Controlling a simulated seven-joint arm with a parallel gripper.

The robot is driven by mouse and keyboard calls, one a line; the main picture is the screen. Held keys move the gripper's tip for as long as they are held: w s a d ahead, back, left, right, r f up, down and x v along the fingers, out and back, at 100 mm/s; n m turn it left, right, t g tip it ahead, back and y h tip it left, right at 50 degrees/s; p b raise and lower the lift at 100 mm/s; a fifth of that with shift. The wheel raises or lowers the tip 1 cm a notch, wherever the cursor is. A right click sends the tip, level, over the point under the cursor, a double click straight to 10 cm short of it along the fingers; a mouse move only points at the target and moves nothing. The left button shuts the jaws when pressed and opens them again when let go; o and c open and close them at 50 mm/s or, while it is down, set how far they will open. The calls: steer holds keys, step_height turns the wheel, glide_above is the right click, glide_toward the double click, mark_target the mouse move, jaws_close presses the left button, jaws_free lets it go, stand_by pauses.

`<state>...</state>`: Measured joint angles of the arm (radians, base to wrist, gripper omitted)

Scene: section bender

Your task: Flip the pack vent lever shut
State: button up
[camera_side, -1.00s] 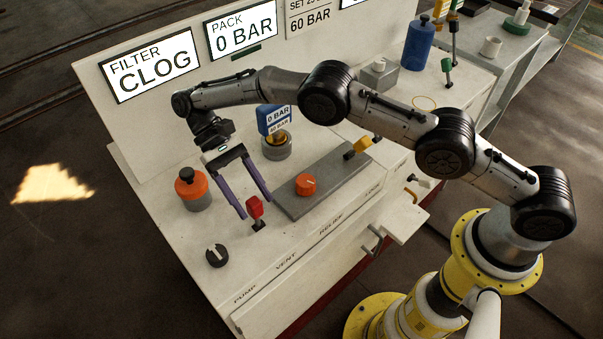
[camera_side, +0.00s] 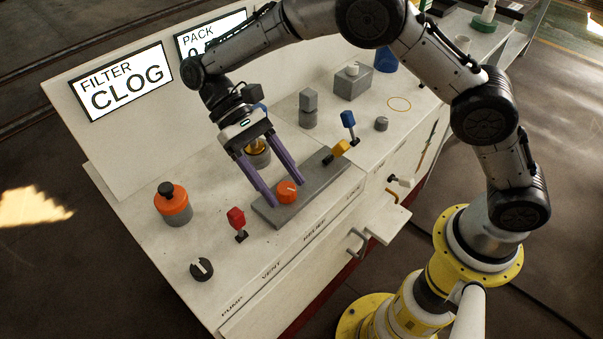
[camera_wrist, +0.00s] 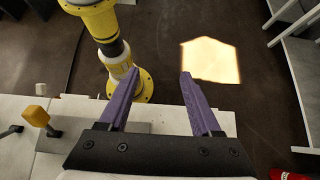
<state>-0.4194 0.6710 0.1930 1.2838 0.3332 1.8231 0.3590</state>
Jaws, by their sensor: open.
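The red lever (camera_side: 237,218) stands on the bench top near the VENT label, its head leaning slightly left of its dark base. My gripper (camera_side: 276,192) is open and empty, with its two purple fingers pointing down around the area of the orange knob (camera_side: 287,191), to the right of the red lever. Whether the fingers touch the knob or plate I cannot tell. In the wrist view the open fingers (camera_wrist: 159,75) have nothing between them, and the red lever is out of sight. The PACK screen (camera_side: 212,32) is partly hidden by my arm.
A yellow lever (camera_side: 340,149) and a blue lever (camera_side: 348,119) stand to the right. An orange-topped canister (camera_side: 173,205) and a black knob (camera_side: 201,268) stand to the left. The FILTER screen (camera_side: 122,82) reads CLOG. Bare bench lies between the canister and the red lever.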

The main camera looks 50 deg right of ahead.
steer(key=shift+s+d+r, duration=0.45)
steer(key=shift+s+d, duration=0.1)
steer(key=shift+s, duration=0.2)
steer(key=shift+s+d+r, duration=0.4)
steer(key=shift+s+d, duration=0.15)
steer(key=shift+s, duration=0.2)
